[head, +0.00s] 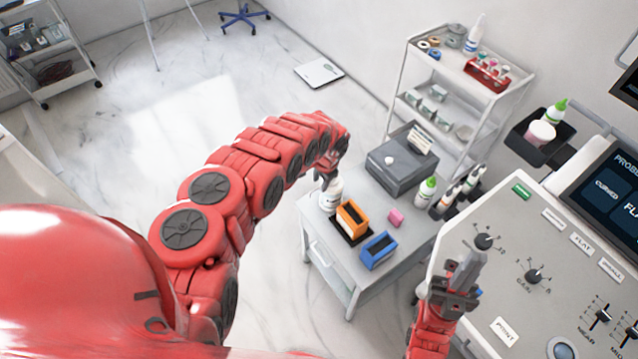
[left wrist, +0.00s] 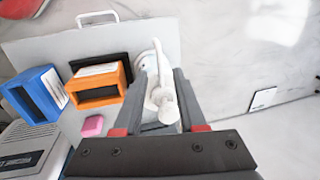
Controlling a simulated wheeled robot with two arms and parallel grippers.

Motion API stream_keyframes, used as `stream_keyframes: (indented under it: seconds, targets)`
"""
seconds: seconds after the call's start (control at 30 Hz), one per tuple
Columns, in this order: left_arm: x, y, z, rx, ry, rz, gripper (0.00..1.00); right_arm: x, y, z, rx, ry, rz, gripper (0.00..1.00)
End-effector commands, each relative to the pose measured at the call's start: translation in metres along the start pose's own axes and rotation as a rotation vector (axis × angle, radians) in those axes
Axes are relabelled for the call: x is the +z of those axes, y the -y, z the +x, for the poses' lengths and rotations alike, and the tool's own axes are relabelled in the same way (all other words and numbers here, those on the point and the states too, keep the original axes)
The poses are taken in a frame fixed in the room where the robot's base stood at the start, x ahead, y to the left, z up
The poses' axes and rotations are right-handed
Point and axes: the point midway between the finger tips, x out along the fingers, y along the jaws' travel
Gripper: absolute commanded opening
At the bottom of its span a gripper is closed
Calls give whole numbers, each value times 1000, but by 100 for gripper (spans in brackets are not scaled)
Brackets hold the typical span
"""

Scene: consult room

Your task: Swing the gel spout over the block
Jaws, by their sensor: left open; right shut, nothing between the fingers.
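The white gel bottle (head: 331,196) stands at the left edge of the small grey table. Its long white spout (left wrist: 157,62) shows between my finger tips in the left wrist view. My left gripper (head: 326,178) is open at the top of the bottle, with a finger on either side of the spout (left wrist: 163,80); whether they touch it I cannot tell. A pink block (head: 395,217) lies on the table to the right of the bottle; it also shows in the left wrist view (left wrist: 93,126). My right gripper (head: 466,272) is shut and empty in front of the control panel.
An orange box (head: 352,218) on a black tray stands close beside the bottle. A blue box (head: 378,250) stands nearer the front. A grey case (head: 398,172) and several bottles stand at the back. The control panel (head: 545,240) is at the right.

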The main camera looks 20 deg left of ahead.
Motion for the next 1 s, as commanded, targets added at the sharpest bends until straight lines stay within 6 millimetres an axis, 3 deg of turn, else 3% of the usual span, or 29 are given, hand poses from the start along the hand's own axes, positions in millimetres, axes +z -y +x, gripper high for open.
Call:
stream_keyframes:
  seconds: [0.23,0.63,0.87,1.0]
  targets:
    - [2,-2,18,2,5,-1,40,0,0,1,0,0,0,0]
    - [2,0,20,-1,4,-1,40,0,0,1,0,0,0,0]
    - [2,0,20,0,5,-1,0,0,0,1,0,0,0,0]
    - [2,0,20,-1,5,-1,0,0,0,1,0,0,0,0]
